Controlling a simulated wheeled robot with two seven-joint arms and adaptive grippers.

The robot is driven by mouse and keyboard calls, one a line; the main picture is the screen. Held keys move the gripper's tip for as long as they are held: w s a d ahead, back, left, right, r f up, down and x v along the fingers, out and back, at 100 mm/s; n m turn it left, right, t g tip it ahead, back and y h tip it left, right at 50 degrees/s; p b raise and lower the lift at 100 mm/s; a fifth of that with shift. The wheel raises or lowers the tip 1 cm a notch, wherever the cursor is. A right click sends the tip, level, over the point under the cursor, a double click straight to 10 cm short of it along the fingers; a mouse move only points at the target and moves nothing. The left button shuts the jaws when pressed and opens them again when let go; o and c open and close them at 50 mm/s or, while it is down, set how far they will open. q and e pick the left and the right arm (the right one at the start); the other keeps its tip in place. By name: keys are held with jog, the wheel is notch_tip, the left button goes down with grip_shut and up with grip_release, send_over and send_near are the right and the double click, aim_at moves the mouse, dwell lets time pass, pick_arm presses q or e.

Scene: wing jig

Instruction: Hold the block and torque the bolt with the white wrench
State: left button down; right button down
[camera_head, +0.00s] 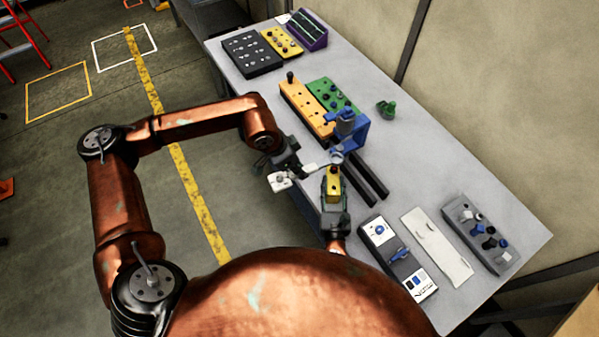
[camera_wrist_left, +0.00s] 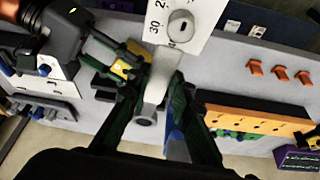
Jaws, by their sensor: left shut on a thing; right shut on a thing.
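The white wrench (camera_head: 281,181) has a white plate with a dial and numbers (camera_wrist_left: 182,22) and a narrow grey shaft. My left gripper (camera_head: 306,168) is shut on it; its dark green fingers (camera_wrist_left: 160,88) straddle the shaft in the left wrist view. My right gripper (camera_head: 333,193) is shut on the yellow block (camera_head: 333,181), which also shows in the left wrist view (camera_wrist_left: 129,66). The wrench's far end (camera_head: 337,157) is close above the block's far end. The bolt is largely hidden there, and I cannot tell whether the wrench is seated on it.
A blue stand (camera_head: 359,130) is just beyond the block, with black rails (camera_head: 370,182) beside it. An orange block (camera_head: 305,107) and a green board (camera_head: 328,93) lie behind. A dark case (camera_head: 392,254), white tray (camera_head: 437,245) and grey tray (camera_head: 480,236) lie right. The table's far right is clear.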

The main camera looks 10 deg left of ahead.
dwell(0.3)
jog(key=c, duration=1.3)
grip_release()
jog(key=v, duration=1.2)
